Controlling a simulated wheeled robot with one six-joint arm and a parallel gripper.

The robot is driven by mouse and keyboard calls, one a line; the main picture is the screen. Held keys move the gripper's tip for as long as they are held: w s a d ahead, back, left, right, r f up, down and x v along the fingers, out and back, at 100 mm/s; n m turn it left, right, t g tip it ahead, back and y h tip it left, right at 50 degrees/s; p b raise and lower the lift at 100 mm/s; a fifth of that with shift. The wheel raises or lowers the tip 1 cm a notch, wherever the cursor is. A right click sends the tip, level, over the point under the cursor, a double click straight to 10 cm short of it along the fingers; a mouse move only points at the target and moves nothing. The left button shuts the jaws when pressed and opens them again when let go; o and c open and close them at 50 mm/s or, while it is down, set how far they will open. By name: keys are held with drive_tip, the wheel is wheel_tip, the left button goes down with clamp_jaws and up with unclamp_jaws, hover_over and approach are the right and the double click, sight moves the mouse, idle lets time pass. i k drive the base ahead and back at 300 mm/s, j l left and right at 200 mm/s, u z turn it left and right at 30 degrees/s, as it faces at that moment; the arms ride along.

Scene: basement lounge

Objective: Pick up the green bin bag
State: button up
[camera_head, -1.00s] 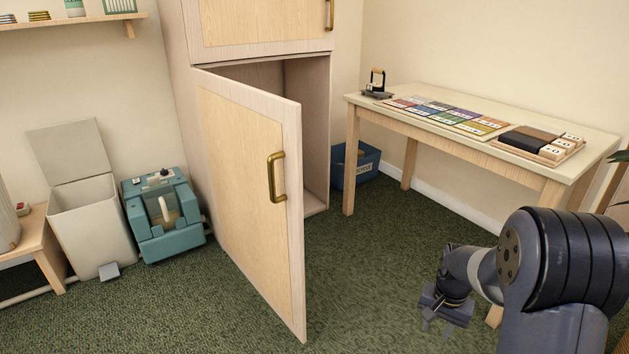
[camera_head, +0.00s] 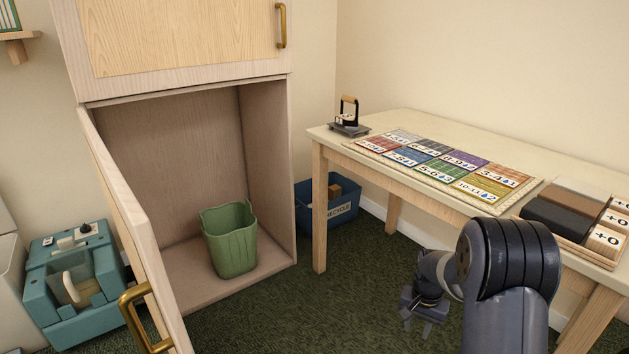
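A green bin-like container (camera_head: 230,243) stands upright on the floor of the open lower cupboard (camera_head: 268,170). It has a wavy rim and looks like the green bin bag; I cannot tell whether it is a bag alone or a lined bin. My gripper (camera_head: 421,322) hangs low at the right, in front of the table, well apart from the green container. Its fingers point down and look spread, with nothing between them.
The cupboard door (camera_head: 130,225) stands open at the left. A teal machine (camera_head: 72,285) is beyond it. A blue recycle bin (camera_head: 328,207) stands between cupboard and table (camera_head: 440,187). Green carpet (camera_head: 345,290) is clear in front.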

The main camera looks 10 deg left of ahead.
sight(229, 230)
drive_tip(key=i+j+u, duration=0.15)
drive_tip(key=i+u, duration=0.3)
drive_tip(key=i, duration=0.15)
drive_tip(key=i+l+u, duration=0.1)
drive_tip(key=i+u, duration=0.4)
drive_tip(key=i, duration=0.15)
drive_tip(key=i+l+u, duration=0.3)
drive_tip(key=i+u, duration=0.15)
drive_tip(key=i, duration=0.15)
drive_tip(key=i+l+u, duration=0.2)
drive_tip(key=i+u, duration=0.15)
drive_tip(key=i, duration=0.15)
drive_tip(key=i+l+u, duration=0.4)
drive_tip(key=i+j, duration=0.05)
drive_tip(key=i, duration=0.1)
